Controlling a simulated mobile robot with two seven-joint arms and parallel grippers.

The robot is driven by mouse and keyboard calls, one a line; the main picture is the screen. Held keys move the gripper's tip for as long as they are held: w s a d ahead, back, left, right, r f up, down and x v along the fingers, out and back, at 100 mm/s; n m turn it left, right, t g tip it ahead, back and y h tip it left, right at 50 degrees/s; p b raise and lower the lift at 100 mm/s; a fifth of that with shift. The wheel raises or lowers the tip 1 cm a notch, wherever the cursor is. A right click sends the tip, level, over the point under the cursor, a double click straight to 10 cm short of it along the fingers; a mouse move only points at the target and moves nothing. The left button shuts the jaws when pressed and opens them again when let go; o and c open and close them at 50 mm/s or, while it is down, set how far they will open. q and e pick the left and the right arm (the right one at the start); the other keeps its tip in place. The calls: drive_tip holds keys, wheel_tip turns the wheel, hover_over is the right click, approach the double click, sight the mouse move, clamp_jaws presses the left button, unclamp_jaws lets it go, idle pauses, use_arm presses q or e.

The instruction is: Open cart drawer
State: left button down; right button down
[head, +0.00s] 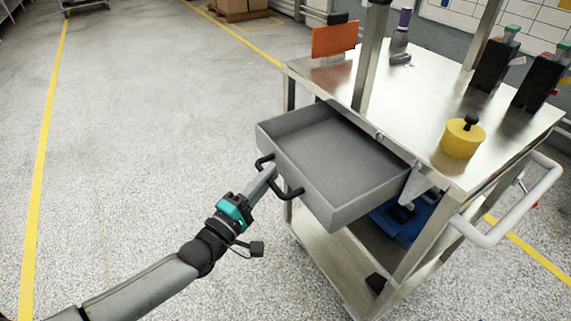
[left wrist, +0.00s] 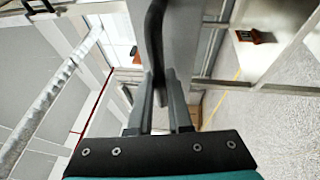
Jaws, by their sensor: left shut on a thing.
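The grey cart drawer (head: 335,165) stands pulled well out of the steel cart (head: 430,100), and its inside looks empty. A black bar handle (head: 291,193) is on its front face. My left gripper (head: 268,174) is shut on the handle. In the left wrist view the fingers of the left gripper (left wrist: 161,100) close around the dark handle (left wrist: 154,40). The drawer front hides part of the cart's lower shelf. My right gripper is not in view.
On the cart top are an orange panel (head: 335,39), a yellow cylinder with a black knob (head: 462,138) and black devices (head: 494,65). A blue item (head: 405,222) lies on the lower shelf. A white push handle (head: 510,215) sticks out at right. The floor at left is clear.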

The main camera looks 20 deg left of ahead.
use_arm(q)
drive_tip(key=shift+s+a, duration=0.6)
drive_tip(key=shift+s, duration=0.2)
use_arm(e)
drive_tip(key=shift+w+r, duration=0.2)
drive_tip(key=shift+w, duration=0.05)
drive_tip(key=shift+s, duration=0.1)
use_arm(q)
drive_tip(key=c, duration=0.8)
unclamp_jaws()
drive_tip(key=shift+c, duration=0.2)
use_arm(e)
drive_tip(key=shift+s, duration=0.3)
use_arm(q)
drive_tip(key=shift+s, duration=0.1)
drive_tip(key=p+v, duration=0.1)
drive_tip(key=v, duration=1.4)
drive_tip(key=shift+p, duration=0.3)
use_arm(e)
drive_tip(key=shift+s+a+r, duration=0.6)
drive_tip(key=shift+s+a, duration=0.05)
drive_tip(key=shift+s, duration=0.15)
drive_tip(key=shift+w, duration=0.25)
